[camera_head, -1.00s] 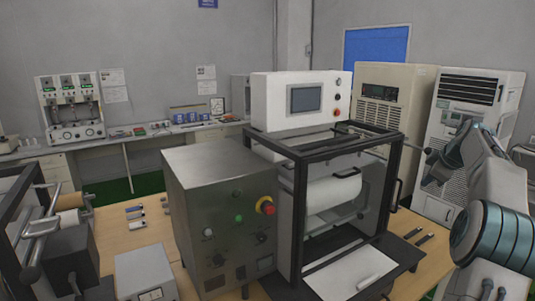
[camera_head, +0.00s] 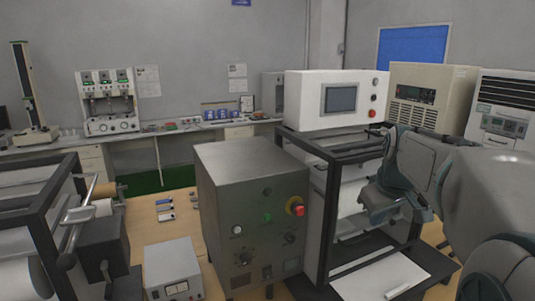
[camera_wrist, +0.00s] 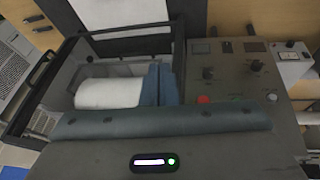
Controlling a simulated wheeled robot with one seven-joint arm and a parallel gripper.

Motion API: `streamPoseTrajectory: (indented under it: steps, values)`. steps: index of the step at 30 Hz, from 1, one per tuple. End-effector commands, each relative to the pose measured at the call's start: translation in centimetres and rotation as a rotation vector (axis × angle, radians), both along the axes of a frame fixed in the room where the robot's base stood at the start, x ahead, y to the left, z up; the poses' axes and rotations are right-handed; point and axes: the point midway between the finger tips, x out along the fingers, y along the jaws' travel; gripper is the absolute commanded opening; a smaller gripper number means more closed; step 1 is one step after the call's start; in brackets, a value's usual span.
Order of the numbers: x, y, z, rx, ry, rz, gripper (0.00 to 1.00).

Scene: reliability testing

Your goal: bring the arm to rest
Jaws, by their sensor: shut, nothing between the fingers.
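My gripper (camera_head: 382,205) is at the right of the head view, in front of the open black frame of the roller machine (camera_head: 325,225). Its blue-grey fingers show together in the wrist view (camera_wrist: 160,75), shut with nothing between them. My grey arm fills the right edge of the head view. In the wrist view the machine's white roll (camera_wrist: 108,93) lies beyond the fingers to their left. I cannot tell how far the fingers are from the machine.
A steel control box (camera_head: 250,205) with a red knob stands left of the machine. A small white box (camera_head: 172,270) sits on the wooden table at the front. Air-conditioner-like cabinets (camera_head: 428,95) stand behind on the right. A black-framed device (camera_head: 50,215) is at the left.

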Motion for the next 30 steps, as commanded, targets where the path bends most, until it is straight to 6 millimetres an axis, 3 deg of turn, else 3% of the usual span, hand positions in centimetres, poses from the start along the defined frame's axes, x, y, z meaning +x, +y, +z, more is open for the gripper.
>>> streamPoseTrajectory:
  steps: [1, 6, 12, 15, 21, 30]
  values:
    - [-2.1, 1.8, -0.5, 0.007, 0.004, -0.019, 0.00]
    - [-8.6, 6.0, -3.2, 0.049, 0.023, -0.118, 0.00]
    - [-16.0, 9.1, -7.4, 0.105, 0.040, -0.225, 0.00]
    - [-18.7, 9.8, -9.2, 0.127, 0.047, -0.263, 0.00]
    - [-21.0, 9.6, -11.0, 0.151, 0.056, -0.302, 0.00]
    - [-21.1, 9.6, -11.1, 0.151, 0.057, -0.303, 0.00]
